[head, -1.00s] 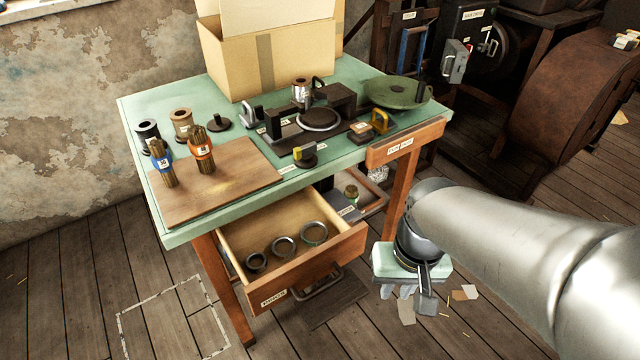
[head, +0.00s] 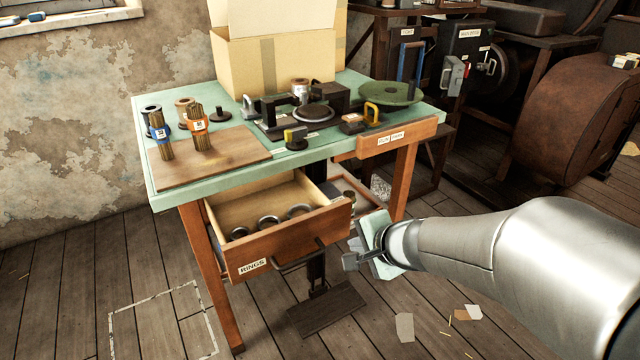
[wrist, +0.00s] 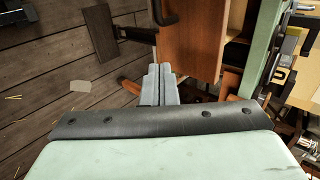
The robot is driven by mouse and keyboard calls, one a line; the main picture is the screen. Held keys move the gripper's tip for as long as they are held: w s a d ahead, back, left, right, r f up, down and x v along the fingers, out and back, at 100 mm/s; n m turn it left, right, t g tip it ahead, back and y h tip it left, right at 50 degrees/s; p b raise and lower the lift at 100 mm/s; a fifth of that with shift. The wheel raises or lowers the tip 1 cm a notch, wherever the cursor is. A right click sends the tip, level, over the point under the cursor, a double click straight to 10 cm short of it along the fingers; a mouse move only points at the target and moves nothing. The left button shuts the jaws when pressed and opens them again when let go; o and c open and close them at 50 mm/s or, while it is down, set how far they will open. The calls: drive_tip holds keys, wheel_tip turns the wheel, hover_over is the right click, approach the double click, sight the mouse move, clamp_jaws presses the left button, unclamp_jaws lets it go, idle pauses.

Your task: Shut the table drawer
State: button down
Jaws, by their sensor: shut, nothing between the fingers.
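The table drawer (head: 290,237) labelled RINGS stands pulled out under the left part of the green table (head: 160,201). Several metal rings lie inside it, and a dark bar handle (head: 298,257) is on its front. My gripper (head: 350,262) is to the right of the drawer front, near the handle's height, and looks apart from it. In the wrist view my gripper (wrist: 158,85) has its two grey fingers shut together and empty. The drawer's wooden front (wrist: 190,45) is just beyond the fingertips, with the handle (wrist: 165,12) at the top. I cannot tell whether the fingers touch the wood.
A smaller drawer front (head: 392,140) sits under the table's right side. A dark pedal plate (head: 327,309) lies on the floor below the open drawer. The tabletop holds a cardboard box (head: 272,65), wire bundles and tools. The floor in front is mostly clear.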

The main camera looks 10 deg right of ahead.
sight(330, 233)
drive_tip(key=w+a+f, duration=0.1)
drive_tip(key=w, duration=0.1)
drive_tip(key=w+f, duration=0.1)
drive_tip(key=w, duration=0.1)
drive_tip(key=w+a+f+b, duration=0.1)
drive_tip(key=shift+w+a+f, duration=0.15)
drive_tip(key=shift+w+a, duration=0.2)
drive_tip(key=shift+w, duration=0.05)
drive_tip(key=shift+w+a, duration=0.2)
drive_tip(key=shift+w, duration=0.3)
